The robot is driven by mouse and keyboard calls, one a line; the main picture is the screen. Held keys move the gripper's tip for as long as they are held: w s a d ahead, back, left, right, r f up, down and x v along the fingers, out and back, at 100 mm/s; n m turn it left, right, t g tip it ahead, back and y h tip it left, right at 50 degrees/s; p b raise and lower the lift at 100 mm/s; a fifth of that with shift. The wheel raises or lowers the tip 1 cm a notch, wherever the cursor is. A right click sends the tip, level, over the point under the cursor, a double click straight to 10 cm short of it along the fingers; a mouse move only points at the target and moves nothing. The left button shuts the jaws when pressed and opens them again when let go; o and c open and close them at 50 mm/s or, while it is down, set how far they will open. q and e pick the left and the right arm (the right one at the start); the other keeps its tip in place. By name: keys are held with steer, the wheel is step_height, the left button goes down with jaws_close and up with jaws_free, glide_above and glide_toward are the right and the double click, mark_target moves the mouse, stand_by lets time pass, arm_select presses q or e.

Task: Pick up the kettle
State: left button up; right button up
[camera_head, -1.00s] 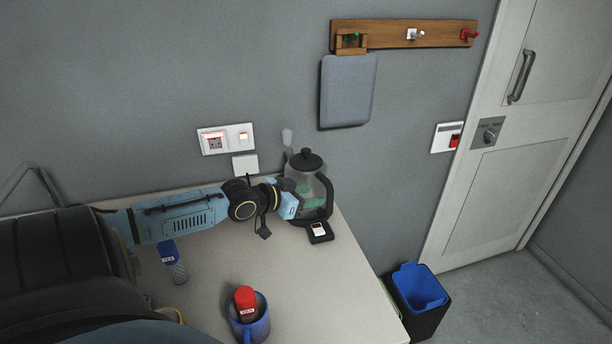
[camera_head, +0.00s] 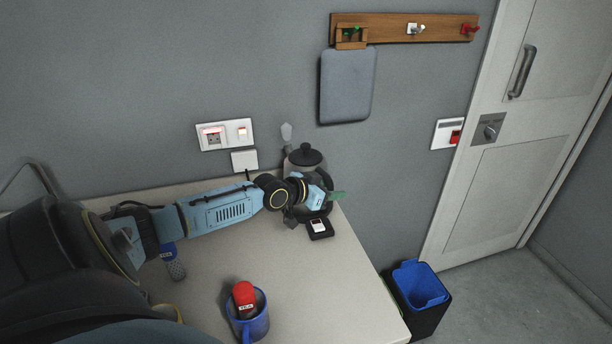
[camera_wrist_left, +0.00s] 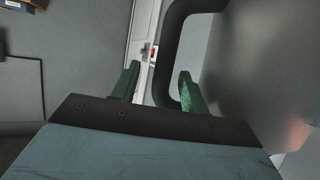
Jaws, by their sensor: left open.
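The right finger overlaps the handle's loop, next to the kettle body. I cannot tell whether it touches. The wrist hides the kettle's lower part. My right gripper is not in view.
A small black device (camera_head: 320,228) lies on the table (camera_head: 345,290) near the gripper. A blue mug (camera_head: 256,326) holding a red-topped container and a blue-topped shaker (camera_head: 174,262) stand nearer. A wall socket (camera_head: 213,137) is behind. A bin (camera_head: 421,290) stands beyond the table's right edge.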

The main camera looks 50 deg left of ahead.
arm_select(q)
steer(key=shift+w, duration=0.15)
steer(key=shift+c, duration=0.5)
jaws_close()
stand_by(0.8)
steer(key=shift+w+a+r, duration=0.1)
steer(key=shift+w+r, duration=0.05)
steer(key=shift+r, duration=0.1)
